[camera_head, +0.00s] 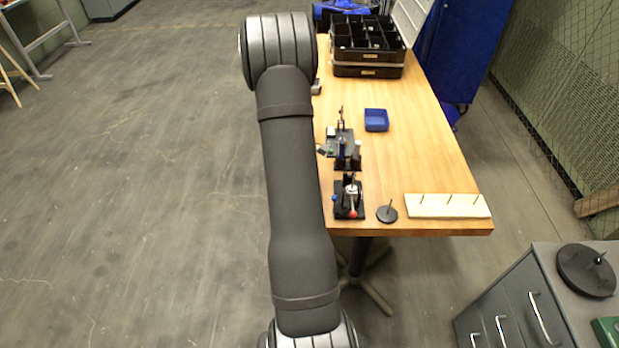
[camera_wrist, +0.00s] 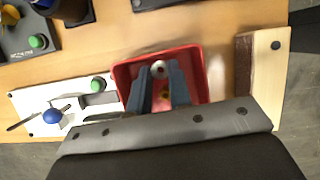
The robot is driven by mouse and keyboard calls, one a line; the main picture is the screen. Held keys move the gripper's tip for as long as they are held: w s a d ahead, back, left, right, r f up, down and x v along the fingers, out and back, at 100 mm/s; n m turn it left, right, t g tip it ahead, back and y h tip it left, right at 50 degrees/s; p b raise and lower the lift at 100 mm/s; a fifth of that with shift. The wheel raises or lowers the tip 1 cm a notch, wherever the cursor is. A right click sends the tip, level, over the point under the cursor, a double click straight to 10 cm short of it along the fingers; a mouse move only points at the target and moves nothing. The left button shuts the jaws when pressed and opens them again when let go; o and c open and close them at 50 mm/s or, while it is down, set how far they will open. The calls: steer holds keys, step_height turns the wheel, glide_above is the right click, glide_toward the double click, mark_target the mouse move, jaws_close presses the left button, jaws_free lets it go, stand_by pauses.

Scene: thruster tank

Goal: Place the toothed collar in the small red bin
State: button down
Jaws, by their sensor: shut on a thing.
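In the wrist view my gripper (camera_wrist: 159,72) points down over the small red bin (camera_wrist: 124,74), with both fingers in front of its opening. A small pale grey ring-shaped part, seemingly the toothed collar (camera_wrist: 158,69), is held between the fingertips. Its teeth are too small to make out. My fingers hide part of the bin's inside. In the head view my arm crosses the picture, and the gripper, collar and red bin do not show.
In the wrist view a white board (camera_wrist: 40,99) with blue and green knobs lies left of the bin, and a wooden block (camera_wrist: 266,70) stands right. In the head view the table holds small fixtures (camera_head: 349,199), a blue bin (camera_head: 376,120) and a black divided crate (camera_head: 367,71).

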steer(key=shift+f, duration=0.1)
steer(key=c, duration=1.3)
jaws_free()
steer(key=v, duration=1.2)
